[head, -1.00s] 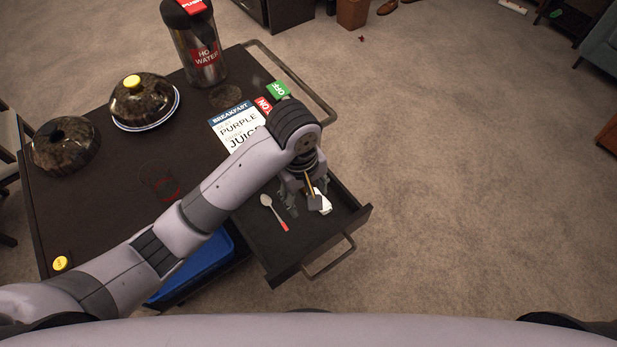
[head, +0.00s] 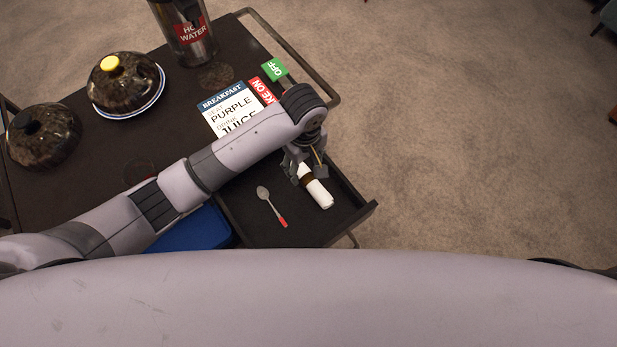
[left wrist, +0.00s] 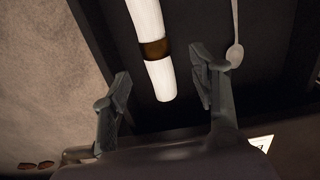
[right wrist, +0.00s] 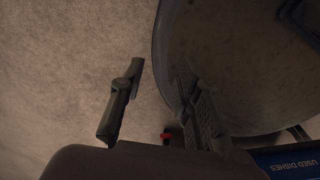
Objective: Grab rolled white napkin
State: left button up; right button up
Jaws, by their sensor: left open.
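The rolled white napkin (head: 319,193) with a brown band lies in the open drawer (head: 240,226) of the dark cart. In the left wrist view the napkin (left wrist: 161,80) runs lengthwise, its near end between the two fingers in the picture. My left gripper (head: 306,174) is open over the napkin's far end and partly hides it in the head view. Its fingers are apart, with a gap on each side of the napkin. My right gripper (right wrist: 160,92) is open and empty over the floor, out of the head view.
A spoon (head: 270,204) with a red handle lies beside the napkin in the drawer. The cart carries a breakfast card (head: 232,112), a hot water flask (head: 186,35) and two domed covers (head: 126,78) (head: 43,135). A blue bin (head: 190,231) sits below.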

aim_at(309, 177)
pick_arm(q)
notch_tip(309, 177, down, 2)
jog(key=f, duration=0.3)
jog(key=shift+s+d+f, duration=0.15)
jog(key=shift+d+f, duration=0.15)
jog(key=shift+d, duration=0.05)
jog(key=shift+f, duration=0.6)
pick_arm(e)
jog(key=shift+w+r, duration=0.1)
jog(key=shift+w, duration=0.65)
pick_arm(q)
jog(key=shift+c, duration=0.2)
jog(key=c, duration=1.2)
pick_arm(e)
jog(key=shift+w, duration=0.3)
